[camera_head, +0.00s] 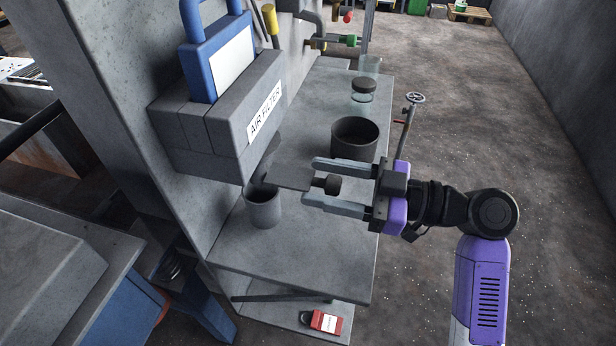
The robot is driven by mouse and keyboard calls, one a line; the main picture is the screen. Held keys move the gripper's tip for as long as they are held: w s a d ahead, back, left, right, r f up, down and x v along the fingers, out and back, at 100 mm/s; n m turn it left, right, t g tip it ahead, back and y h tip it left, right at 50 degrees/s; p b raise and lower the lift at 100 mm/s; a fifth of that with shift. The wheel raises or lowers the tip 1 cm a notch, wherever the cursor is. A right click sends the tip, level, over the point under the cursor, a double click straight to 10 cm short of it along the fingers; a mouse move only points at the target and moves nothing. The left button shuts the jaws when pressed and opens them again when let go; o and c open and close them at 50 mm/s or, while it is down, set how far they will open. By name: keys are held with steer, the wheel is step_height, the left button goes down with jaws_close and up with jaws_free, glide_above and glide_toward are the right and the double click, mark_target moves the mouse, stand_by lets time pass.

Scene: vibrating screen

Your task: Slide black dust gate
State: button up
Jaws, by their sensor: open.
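The black dust gate (288,177) is a flat dark plate sticking out to the right below the grey air filter box (188,160). A short dark knob (328,185) is at its right end. My gripper (311,181) comes in from the right with its two long fingers apart, one on the far side and one on the near side of the knob. The fingers appear clear of the knob, with gaps on both sides. The gate's left end is hidden near the box's outlet.
A grey cup (263,208) stands under the outlet on the grey shelf (310,255). A dark pot (354,139) and a glass jar (363,91) stand farther back. A red padlock tag (326,321) lies on the lower shelf. Open floor is at right.

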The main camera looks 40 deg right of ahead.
steer(key=b+v, duration=0.1)
steer(key=v, duration=0.4)
steer(key=shift+s, duration=0.1)
stand_by(0.7)
